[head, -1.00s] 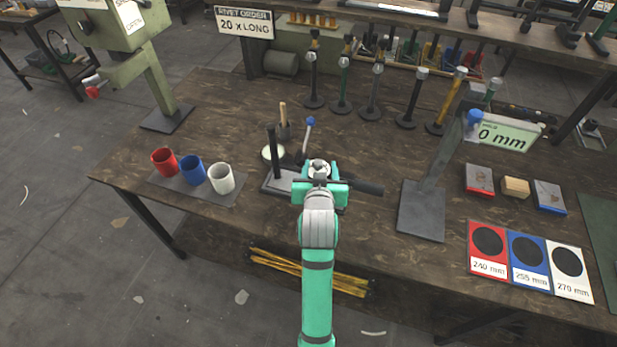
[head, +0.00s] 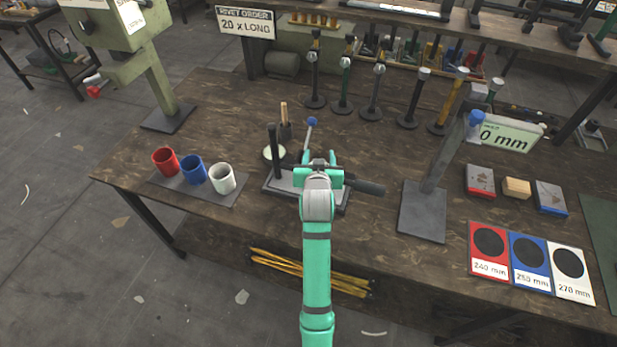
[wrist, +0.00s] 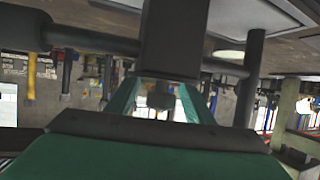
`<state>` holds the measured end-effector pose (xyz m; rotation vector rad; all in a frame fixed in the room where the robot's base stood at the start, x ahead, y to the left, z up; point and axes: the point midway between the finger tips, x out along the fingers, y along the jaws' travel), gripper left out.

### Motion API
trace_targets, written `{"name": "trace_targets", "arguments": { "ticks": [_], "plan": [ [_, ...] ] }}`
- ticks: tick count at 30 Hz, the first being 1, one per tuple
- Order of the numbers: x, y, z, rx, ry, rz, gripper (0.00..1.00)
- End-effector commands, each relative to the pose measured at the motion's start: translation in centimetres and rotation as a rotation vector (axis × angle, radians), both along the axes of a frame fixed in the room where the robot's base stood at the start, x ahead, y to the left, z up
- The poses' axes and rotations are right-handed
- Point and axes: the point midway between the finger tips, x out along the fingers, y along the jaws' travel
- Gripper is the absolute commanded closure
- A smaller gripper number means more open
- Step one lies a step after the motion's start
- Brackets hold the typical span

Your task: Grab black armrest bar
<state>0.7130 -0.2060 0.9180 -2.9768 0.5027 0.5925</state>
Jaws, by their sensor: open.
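The black armrest bar (head: 368,186) sticks out to the right of my gripper, above a dark base plate (head: 281,183) on the bench. In the wrist view, which is upside down, a dark bar (wrist: 105,40) runs across with a thicker end at left. My gripper (head: 319,168) is over the middle of the base; its fingertips are hidden in the head view. Contact cannot be told.
A black post (head: 274,152) and a blue-knobbed lever (head: 308,133) stand close by the gripper. Red, blue and white cups (head: 193,170) are at left. A grey stand (head: 421,212) is at right. Several hammers (head: 374,92) stand behind.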

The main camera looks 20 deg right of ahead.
Motion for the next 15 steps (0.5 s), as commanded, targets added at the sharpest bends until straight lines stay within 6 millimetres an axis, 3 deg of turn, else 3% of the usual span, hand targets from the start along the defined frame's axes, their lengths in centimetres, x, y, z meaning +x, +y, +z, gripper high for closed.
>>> {"name": "trace_targets", "arguments": {
  "ticks": [2, 7, 15],
  "plan": [
    [0.00, 0.01, 0.01, 0.000, 0.000, 0.000, 0.57],
    [0.02, 0.12, 0.01, 0.000, 0.000, 0.002, 0.98],
    [0.07, 0.29, 0.14, 0.000, -0.002, 0.004, 1.00]
  ]
}}
